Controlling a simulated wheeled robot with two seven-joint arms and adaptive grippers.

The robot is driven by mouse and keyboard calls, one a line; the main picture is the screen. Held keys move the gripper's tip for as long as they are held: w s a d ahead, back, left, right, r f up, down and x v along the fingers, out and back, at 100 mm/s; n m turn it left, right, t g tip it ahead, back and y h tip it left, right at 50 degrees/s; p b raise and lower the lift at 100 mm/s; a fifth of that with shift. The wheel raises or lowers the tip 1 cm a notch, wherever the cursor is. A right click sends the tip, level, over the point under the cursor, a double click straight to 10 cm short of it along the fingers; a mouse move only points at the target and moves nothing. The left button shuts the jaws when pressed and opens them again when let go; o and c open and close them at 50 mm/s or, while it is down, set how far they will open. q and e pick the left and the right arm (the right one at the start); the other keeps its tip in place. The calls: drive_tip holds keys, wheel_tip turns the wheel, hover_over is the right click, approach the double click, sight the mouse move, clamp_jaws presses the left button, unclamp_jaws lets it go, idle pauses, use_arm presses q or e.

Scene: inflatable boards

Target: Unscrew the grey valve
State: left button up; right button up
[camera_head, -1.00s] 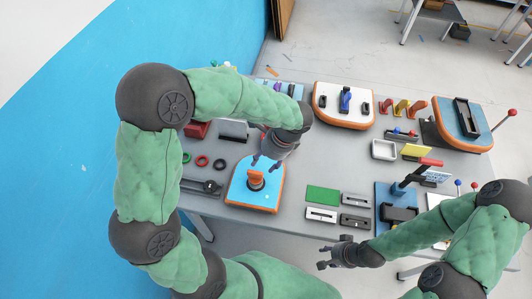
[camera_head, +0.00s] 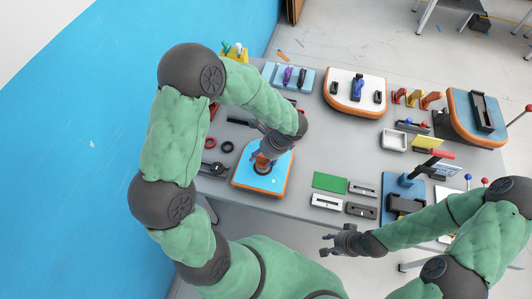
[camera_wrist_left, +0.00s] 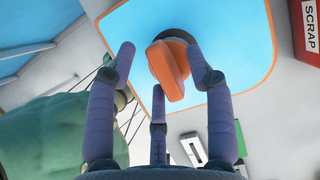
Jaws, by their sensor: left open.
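A blue-topped board with an orange rim (camera_head: 268,184) lies near the table's front edge. On it sits an orange knob (camera_wrist_left: 170,68) over a dark grey round collar (camera_wrist_left: 178,34), seen close in the left wrist view. The collar is the only grey valve part I see. My left gripper (camera_head: 263,160) is right over the board, and hides most of the knob in the head view. Its three fingers (camera_wrist_left: 160,80) are spread open around the knob, with visible gaps. My right gripper (camera_head: 330,243) hangs in front of the table, empty, its fingers apart.
A green mat (camera_head: 330,181) and several slotted plates (camera_head: 327,201) lie right of the board. A white board (camera_head: 355,95) stands behind. A red SCRAP container (camera_wrist_left: 307,38) shows in the left wrist view.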

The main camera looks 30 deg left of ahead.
use_arm(q)
drive_tip(key=shift+f, duration=0.15)
clamp_jaws()
drive_tip(key=c, duration=1.1)
unclamp_jaws()
clamp_jaws()
drive_tip(key=n+g, duration=0.1)
drive_tip(key=n, duration=0.2)
drive_tip(key=shift+n, duration=0.3)
drive_tip(key=shift+n+g+h, duration=0.4)
drive_tip(key=shift+n+g, duration=0.2)
drive_tip(key=shift+n, duration=0.6)
drive_tip(key=shift+d+n, duration=0.1)
drive_tip(key=shift+n, duration=0.4)
